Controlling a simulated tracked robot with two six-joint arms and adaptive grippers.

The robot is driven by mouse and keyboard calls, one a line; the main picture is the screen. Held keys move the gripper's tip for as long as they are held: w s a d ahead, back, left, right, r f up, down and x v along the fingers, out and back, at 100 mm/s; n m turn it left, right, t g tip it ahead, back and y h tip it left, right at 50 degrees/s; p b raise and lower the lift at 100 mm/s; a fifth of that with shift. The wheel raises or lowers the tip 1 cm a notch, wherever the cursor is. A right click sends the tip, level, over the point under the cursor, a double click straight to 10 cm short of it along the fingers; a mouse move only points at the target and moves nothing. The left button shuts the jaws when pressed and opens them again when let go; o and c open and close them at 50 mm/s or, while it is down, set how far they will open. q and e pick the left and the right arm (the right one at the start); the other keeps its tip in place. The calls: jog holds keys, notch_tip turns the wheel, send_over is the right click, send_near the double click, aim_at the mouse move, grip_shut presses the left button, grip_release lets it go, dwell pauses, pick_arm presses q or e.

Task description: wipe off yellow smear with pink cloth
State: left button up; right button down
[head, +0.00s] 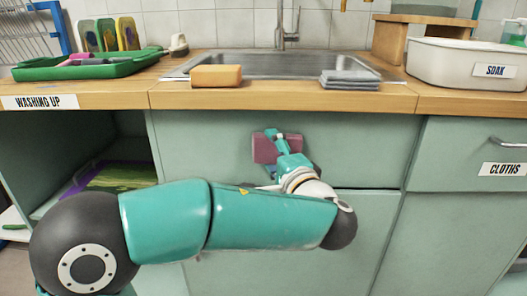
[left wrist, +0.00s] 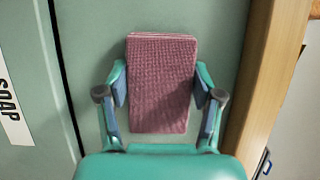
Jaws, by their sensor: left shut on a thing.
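The pink cloth (head: 262,150) is a folded, ribbed pad at the green cabinet front (head: 360,160) below the sink. My left gripper (head: 276,146) is shut on it, with one finger on each side of the pad. In the left wrist view the cloth (left wrist: 161,84) lies flat in front of the green panel, between the two fingers. I cannot tell whether it touches the panel. I see no yellow smear on the bare panel; the patch behind the cloth and my arm is hidden. My right gripper is in neither view.
The wooden counter edge (head: 290,99) overhangs just above my gripper. On it are an orange sponge (head: 216,76), folded grey cloths (head: 350,79), a green tray (head: 35,73) and a white SOAK tub (head: 455,64). An open compartment (head: 110,150) lies left, a CLOTHS drawer (head: 460,150) right.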

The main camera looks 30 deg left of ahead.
aim_at(256, 150)
pick_arm(q)
jog(key=shift+w+d, duration=0.15)
jog(key=shift+w, duration=0.05)
jog(key=shift+s+a+r, duration=0.1)
jog(key=shift+s+a, duration=0.25)
jog(key=shift+a, duration=0.3)
jog(key=shift+s+a+r, duration=0.1)
jog(key=shift+s+a, duration=0.25)
jog(key=shift+a, duration=0.25)
jog(key=shift+s+a, duration=0.35)
jog(key=shift+a, duration=0.3)
jog(key=shift+s+d+f, duration=0.1)
jog(key=shift+s+d, duration=0.45)
jog(key=shift+s, duration=0.25)
jog(key=shift+s+d+f, duration=0.1)
jog(key=shift+s+d, duration=0.45)
jog(key=shift+s, duration=0.3)
jog(key=shift+s+d, duration=0.55)
jog(key=shift+s, duration=0.25)
jog(key=shift+s+d, duration=0.4)
jog(key=shift+s, duration=0.25)
jog(key=shift+s+d, duration=0.4)
jog(key=shift+s, duration=0.2)
